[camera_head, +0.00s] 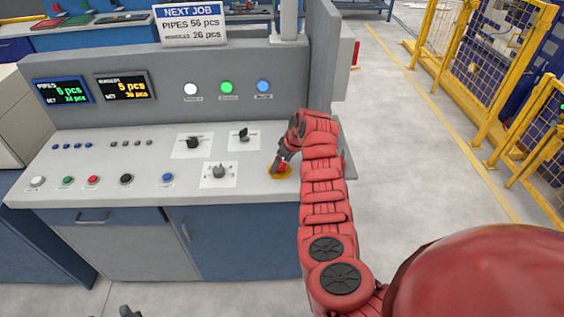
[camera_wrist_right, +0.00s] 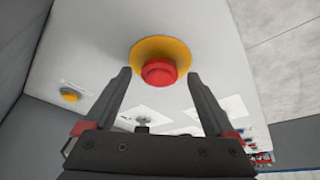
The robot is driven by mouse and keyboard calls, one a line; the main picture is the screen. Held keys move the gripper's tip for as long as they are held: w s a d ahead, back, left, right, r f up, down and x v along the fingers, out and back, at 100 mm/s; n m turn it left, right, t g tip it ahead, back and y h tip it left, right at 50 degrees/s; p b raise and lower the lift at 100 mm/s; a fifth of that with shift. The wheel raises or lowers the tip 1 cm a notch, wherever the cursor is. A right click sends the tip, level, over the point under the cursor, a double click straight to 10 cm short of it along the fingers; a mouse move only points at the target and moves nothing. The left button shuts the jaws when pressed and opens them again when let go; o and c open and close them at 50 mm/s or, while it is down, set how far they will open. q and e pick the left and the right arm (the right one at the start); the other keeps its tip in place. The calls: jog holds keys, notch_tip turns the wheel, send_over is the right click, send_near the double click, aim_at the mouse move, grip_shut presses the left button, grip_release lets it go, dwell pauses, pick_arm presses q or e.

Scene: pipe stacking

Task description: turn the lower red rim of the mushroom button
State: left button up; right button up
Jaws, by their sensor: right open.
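The mushroom button (camera_head: 282,168) is red on a yellow round base at the right end of the console top. In the right wrist view the red mushroom button (camera_wrist_right: 158,72) stands out from its yellow base, facing the camera. My right gripper (camera_head: 279,162) is right at the button, partly covering it in the head view. In the wrist view its two fingers (camera_wrist_right: 158,76) are spread, one on each side of the red head, with visible gaps and nothing held. A small dark piece, apparently my left gripper (camera_head: 128,311), shows at the bottom edge; its jaws cannot be made out.
Dark rotary switches (camera_head: 219,171) on white plates sit left of the button. A row of small push buttons (camera_head: 126,179) runs along the console front. A grey upright panel (camera_head: 325,60) stands behind on the right. Another yellow round part (camera_wrist_right: 70,96) shows in the wrist view.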

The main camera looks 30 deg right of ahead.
jog(key=c, duration=1.4)
jog(key=shift+o, duration=0.2)
jog(key=m+h, duration=0.1)
jog(key=m, duration=0.2)
jog(key=shift+a+f+t+b, duration=0.1)
jog(key=shift+t+b, duration=0.2)
jog(key=shift+a+m+h+b, duration=0.2)
jog(key=shift+m+h+b, duration=0.8)
jog(key=shift+m, duration=0.9)
jog(key=o, duration=1.4)
jog(key=shift+c, duration=0.2)
